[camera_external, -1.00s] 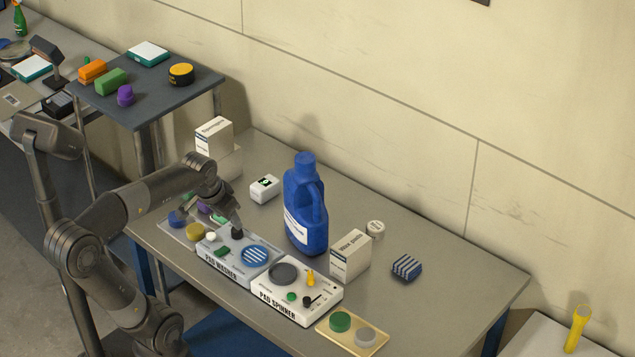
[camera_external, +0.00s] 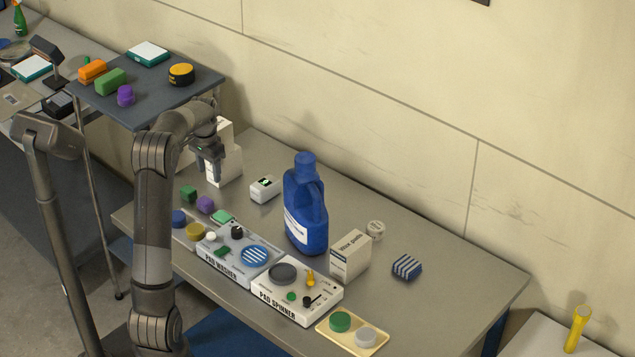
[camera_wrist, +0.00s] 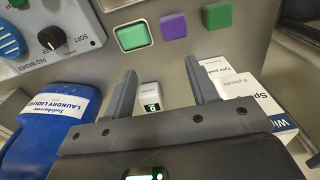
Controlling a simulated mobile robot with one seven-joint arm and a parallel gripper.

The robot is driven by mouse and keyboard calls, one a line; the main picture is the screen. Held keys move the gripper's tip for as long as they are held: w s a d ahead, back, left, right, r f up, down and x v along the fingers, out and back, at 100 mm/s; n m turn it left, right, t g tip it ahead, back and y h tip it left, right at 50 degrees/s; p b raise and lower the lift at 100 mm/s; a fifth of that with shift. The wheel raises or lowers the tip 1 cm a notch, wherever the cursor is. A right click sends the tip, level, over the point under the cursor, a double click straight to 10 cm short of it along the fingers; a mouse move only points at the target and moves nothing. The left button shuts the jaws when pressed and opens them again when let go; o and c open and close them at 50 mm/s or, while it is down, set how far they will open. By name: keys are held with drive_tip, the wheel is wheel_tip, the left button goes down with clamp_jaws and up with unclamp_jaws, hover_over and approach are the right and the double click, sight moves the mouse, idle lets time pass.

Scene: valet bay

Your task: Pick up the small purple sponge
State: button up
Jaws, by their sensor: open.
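A small purple block (camera_external: 205,204), which looks like the sponge, lies on the table between a dark green block (camera_external: 189,193) and a light green one (camera_external: 222,216). In the wrist view the purple block (camera_wrist: 173,26) sits at the top, beyond the fingertips, between the green pieces. My gripper (camera_external: 207,172) is open and empty. It hangs above the table's far left part, in front of the white boxes, apart from the purple block. Its two fingers (camera_wrist: 160,66) show in the wrist view with nothing held between them.
White boxes (camera_external: 224,160) stand close behind my gripper. A blue jug (camera_external: 305,210) and small white device (camera_external: 265,189) are to the right. The pad washer (camera_external: 225,262) and pad spinner (camera_external: 290,307) line the front. The raised shelf (camera_external: 150,112) holds another purple object (camera_external: 125,95).

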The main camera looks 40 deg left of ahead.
drive_tip(key=a+f, duration=0.3)
hover_over(206, 199)
wheel_tip(206, 199, down, 4)
drive_tip(key=shift+w+a+f, duration=0.1)
drive_tip(key=shift+f, duration=3)
drive_tip(key=shift+c, duration=0.5)
drive_tip(key=c, duration=0.6)
